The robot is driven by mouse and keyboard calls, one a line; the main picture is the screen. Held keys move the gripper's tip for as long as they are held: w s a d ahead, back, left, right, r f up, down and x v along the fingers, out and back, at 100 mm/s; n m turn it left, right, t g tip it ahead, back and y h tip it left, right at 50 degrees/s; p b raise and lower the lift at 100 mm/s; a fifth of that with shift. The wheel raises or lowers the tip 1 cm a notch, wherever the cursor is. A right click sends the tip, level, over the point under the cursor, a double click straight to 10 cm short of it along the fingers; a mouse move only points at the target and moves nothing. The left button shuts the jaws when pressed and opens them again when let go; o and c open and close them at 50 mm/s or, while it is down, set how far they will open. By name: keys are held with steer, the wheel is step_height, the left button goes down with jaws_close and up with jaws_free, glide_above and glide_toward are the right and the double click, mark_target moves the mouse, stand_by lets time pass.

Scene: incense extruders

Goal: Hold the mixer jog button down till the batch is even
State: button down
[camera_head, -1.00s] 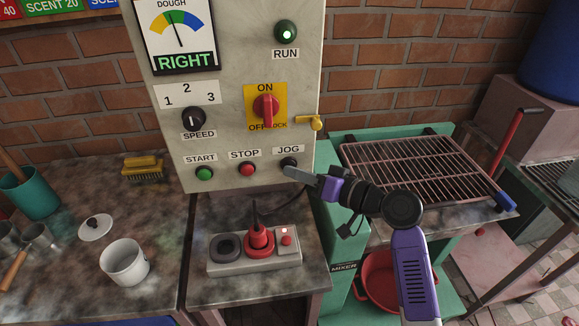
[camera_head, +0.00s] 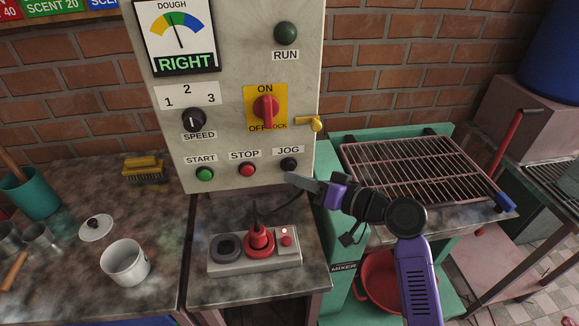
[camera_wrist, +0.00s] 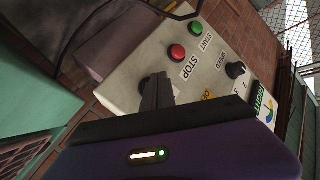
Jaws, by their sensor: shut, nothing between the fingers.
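The black JOG button (camera_head: 288,164) is at the lower right of the grey control panel (camera_head: 225,120). My gripper (camera_head: 290,178) is shut and empty, its tips just below and in front of the button with a small gap showing. The RUN lamp (camera_head: 285,33) is dark. The DOUGH gauge (camera_head: 177,36) has its needle near the green middle and reads RIGHT. The mixer (camera_head: 343,268) is the green body at right, mostly hidden.
The START (camera_head: 204,174) and STOP (camera_head: 247,170) buttons sit left of JOG. A wire rack (camera_head: 415,168) is at right behind my arm.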

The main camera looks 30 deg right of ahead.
steer(key=s, duration=0.1)
steer(key=s+a, duration=0.1)
steer(key=s, duration=0.2)
steer(key=shift+s+a+p, duration=0.3)
steer(key=shift+s+p, duration=0.05)
steer(key=shift+s, duration=0.05)
stand_by(0.6)
